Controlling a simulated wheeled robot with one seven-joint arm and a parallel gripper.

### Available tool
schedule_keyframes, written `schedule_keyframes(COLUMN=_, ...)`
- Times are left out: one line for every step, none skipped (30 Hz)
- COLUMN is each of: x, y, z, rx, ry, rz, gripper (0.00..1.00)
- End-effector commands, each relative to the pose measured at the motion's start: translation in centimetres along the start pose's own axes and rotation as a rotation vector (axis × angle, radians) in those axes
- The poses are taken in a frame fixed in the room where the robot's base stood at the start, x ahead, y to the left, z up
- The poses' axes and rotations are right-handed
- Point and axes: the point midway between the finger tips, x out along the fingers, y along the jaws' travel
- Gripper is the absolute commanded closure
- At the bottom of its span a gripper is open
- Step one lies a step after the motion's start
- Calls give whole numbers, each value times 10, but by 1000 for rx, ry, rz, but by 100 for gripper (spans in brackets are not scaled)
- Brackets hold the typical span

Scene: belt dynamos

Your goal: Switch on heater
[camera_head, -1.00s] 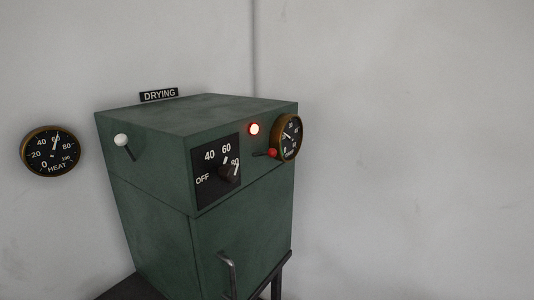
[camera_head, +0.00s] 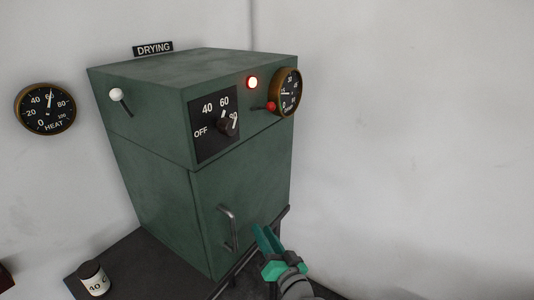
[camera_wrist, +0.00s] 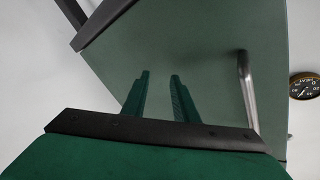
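The heater is a green cabinet (camera_head: 150,130) under a DRYING sign (camera_head: 153,48). A red lamp (camera_head: 252,82) is lit. A red-ball lever (camera_head: 271,106) sits by a brass-rimmed gauge (camera_head: 287,92). A white-ball lever (camera_head: 116,95) is on the left side. My teal gripper (camera_head: 264,232) is low, right of the metal door handle (camera_head: 229,228). In the wrist view, its fingers (camera_wrist: 160,78) are apart and empty before a green surface.
A HEAT gauge (camera_head: 46,109) on the left wall reads near 60. A small can marked 40 C (camera_head: 94,279) stands on the dark surface at lower left. A dark rail (camera_head: 247,260) runs along the cabinet's lower front. The right side is bare wall.

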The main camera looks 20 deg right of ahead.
Motion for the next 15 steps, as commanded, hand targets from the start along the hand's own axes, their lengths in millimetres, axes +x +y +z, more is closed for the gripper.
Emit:
schedule_keyframes(x=7, y=-5, z=-28, rx=-12, ry=7, rz=-29, gripper=74)
schedule_keyframes(x=11, y=-8, z=-41, rx=-17, ry=5, rz=-47, gripper=74)
schedule_keyframes(x=14, y=-12, z=-58, rx=-25, ry=2, rz=-70, gripper=74)
schedule_keyframes(x=16, y=-16, z=-72, rx=-31, ry=0, rz=-87, gripper=74)
schedule_keyframes(x=18, y=-21, z=-85, rx=-39, ry=-4, rz=-105, gripper=74)
schedule_keyframes(x=20, y=-26, z=-102, rx=-51, ry=-9, rz=-128, gripper=74)
schedule_keyframes(x=21, y=-31, z=-116, rx=-61, ry=-13, rz=-145, gripper=74)
schedule_keyframes(x=21, y=-36, z=-129, rx=-71, ry=-17, rz=-163, gripper=74)
schedule_keyframes(x=21, y=-42, z=-146, rx=-87, ry=-24, rz=-185, gripper=74)
schedule_keyframes(x=20, y=-47, z=-159, rx=-100, ry=-30, rz=-202, gripper=74)
schedule_keyframes(x=19, y=-53, z=-172, rx=-113, ry=-36, rz=-219, gripper=74)
schedule_keyframes(x=17, y=-60, z=-188, rx=-132, ry=-45, rz=-240, gripper=74)
schedule_keyframes(x=14, y=-65, z=-201, rx=-147, ry=-52, rz=-255, gripper=74)
schedule_keyframes(x=12, y=-72, z=-213, rx=-164, ry=-60, rz=-271, gripper=74)
schedule_keyframes(x=8, y=-80, z=-228, rx=-186, ry=-71, rz=-291, gripper=74)
